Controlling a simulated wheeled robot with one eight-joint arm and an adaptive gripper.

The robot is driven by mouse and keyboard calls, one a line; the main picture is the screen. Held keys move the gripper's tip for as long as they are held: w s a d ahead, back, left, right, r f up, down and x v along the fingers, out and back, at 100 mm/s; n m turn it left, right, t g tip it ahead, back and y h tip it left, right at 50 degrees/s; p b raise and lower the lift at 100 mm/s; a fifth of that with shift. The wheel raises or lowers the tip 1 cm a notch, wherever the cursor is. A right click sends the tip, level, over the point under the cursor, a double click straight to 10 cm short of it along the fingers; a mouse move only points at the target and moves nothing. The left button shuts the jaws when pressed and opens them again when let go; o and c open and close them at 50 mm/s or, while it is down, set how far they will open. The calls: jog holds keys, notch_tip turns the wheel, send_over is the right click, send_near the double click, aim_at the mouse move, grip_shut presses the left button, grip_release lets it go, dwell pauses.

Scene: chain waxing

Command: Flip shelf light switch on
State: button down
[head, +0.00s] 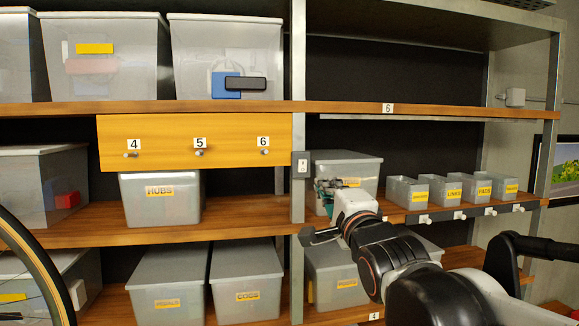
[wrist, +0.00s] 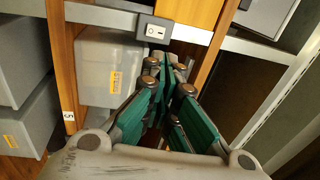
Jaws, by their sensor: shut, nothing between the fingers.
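The shelf light switch (head: 303,164) is a small dark box with a white rocker on the upright metal post, at the right end of the yellow board. It also shows in the wrist view (wrist: 156,31), at the top centre. I cannot tell its rocker position. My gripper (head: 322,187) is just right of and below the switch in the head view. In the wrist view its green fingers (wrist: 172,64) converge, shut and empty, with the tips close under the switch. I cannot tell whether they touch it.
A yellow board (head: 220,125) with numbered hooks is left of the post. A lidded clear bin (head: 360,166) stands behind my gripper. Several small labelled bins (head: 447,190) line the shelf to the right. The HUBS bin (head: 160,207) and a wheel (head: 35,262) are to the left.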

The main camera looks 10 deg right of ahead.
jog(key=p, duration=0.3)
send_near(307, 159)
jog(key=w, duration=0.5)
jog(key=shift+w+r, duration=0.2)
jog(key=shift+r, duration=0.15)
jog(key=shift+w+r, duration=0.3)
jog(key=shift+s+a, duration=0.1)
